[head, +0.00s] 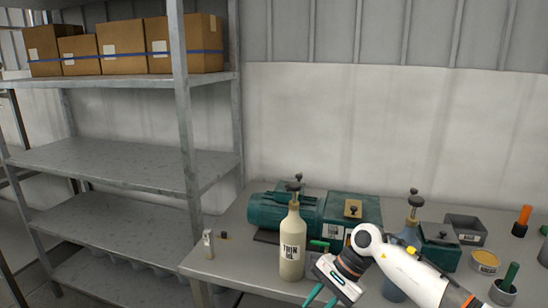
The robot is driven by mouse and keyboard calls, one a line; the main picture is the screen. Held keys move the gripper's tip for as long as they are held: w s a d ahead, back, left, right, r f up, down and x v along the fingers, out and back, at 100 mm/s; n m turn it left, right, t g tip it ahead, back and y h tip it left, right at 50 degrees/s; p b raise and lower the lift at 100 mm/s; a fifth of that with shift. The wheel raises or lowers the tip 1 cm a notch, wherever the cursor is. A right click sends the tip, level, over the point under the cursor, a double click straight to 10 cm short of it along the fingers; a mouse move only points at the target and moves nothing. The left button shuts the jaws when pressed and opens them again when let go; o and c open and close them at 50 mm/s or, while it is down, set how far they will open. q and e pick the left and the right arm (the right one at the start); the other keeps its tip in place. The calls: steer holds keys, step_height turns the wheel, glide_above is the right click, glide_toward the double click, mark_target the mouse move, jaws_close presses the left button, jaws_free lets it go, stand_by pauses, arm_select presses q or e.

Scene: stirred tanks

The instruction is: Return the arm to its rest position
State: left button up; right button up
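My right arm comes in from the lower right over the table (232,240). Its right gripper (319,301) hangs near the front edge with two teal fingers pointing down and left. The fingers are apart and nothing shows between them, though their tips are close to the bottom of the picture. The gripper is just to the right of a cream bottle (291,255) with a dark pump top, which stands upright. My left arm and gripper are not in view.
A green motor (270,212) and a green box (362,205) stand behind. A dark-topped bottle (395,290) is partly hidden by my arm. A grey bin (464,222), tins and tools crowd the right. A metal shelf (120,160) with cardboard boxes (122,48) stands left.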

steer(key=a+f+m+t+y, duration=0.55)
steer(key=f+m+y, duration=0.4)
steer(key=m, duration=0.75)
steer(key=d+f+m+t+h, duration=0.45)
steer(key=f+m+t, duration=0.25)
steer(key=f+m, duration=0.65)
steer(key=s+d+f+m+h, duration=0.4)
steer(key=s+d+f+m, duration=0.15)
steer(key=f+m, duration=0.3)
steer(key=s+d+f+m+h, duration=0.3)
steer(key=s+d+f+m, duration=0.1)
steer(key=s+f+m, duration=0.4)
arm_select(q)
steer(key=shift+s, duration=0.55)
arm_select(e)
steer(key=s+d+f+m+g+h, duration=0.1)
steer(key=s+f+m+g, duration=0.2)
steer(key=s, duration=0.9)
steer(key=s+d+f+m+g+h, duration=0.2)
steer(key=s+f+m, duration=0.4)
steer(key=s, duration=0.5)
steer(key=s+d+f+m+g+h, duration=0.1)
steer(key=s+f+m+g, duration=0.4)
steer(key=s, duration=0.7)
steer(key=shift+s+d+f+h, duration=0.3)
steer(key=shift+d+f, duration=0.3)
steer(key=shift+f, duration=0.05)
